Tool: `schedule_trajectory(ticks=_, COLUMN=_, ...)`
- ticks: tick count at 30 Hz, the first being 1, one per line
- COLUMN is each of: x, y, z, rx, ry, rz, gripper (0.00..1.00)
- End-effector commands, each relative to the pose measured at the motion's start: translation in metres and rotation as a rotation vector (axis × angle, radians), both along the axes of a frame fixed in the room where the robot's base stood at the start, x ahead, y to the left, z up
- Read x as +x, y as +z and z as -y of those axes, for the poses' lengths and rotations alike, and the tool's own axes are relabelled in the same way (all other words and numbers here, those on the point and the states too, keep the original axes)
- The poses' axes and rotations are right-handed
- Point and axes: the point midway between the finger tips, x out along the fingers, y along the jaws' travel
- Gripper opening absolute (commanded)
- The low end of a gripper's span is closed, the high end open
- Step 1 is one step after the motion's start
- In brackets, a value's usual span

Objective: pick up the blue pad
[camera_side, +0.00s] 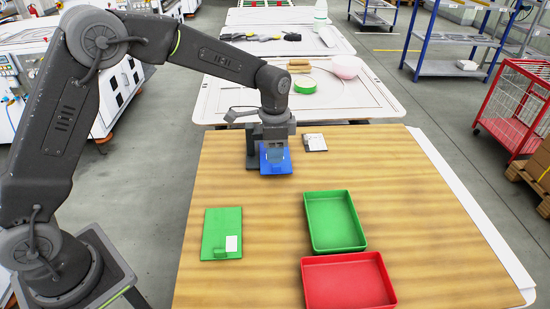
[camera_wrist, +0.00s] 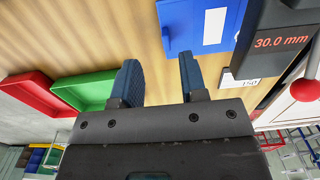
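The blue pad (camera_side: 276,168) lies flat on the wooden table near its far edge in the side view. In the wrist view the blue pad (camera_wrist: 190,35) is at the top, with a white label and a small raised blue tab on its left edge. My gripper (camera_side: 277,152) is over the pad in the side view. In the wrist view my gripper (camera_wrist: 158,68) has its two blue fingers well apart, with only bare wood between them. The right finger's tip lies near the pad's lower edge. Contact cannot be told.
A dark gauge reading 30.0 mm (camera_wrist: 280,41) stands close right of the pad. A white-and-dark card (camera_side: 315,142) lies nearby. A green pad (camera_side: 214,232), a green tray (camera_side: 361,244) and a red tray (camera_side: 347,283) are nearer the front. The table's middle is clear.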

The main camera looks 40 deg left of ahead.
Motion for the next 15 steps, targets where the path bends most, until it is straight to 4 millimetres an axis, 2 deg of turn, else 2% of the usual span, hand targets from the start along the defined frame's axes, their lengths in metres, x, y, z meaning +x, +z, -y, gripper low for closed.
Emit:
schedule_trajectory(ticks=4, x=0.001, y=-0.012, z=-0.002, rx=0.0, ry=0.001, rz=-0.001, gripper=0.39)
schedule_trajectory(ticks=9, x=0.005, y=-0.038, z=-0.006, rx=0.0, ry=0.001, rz=-0.001, gripper=0.39)
schedule_trajectory(ticks=15, x=0.004, y=-0.053, z=-0.005, rx=0.001, ry=0.001, rz=0.001, gripper=0.39)
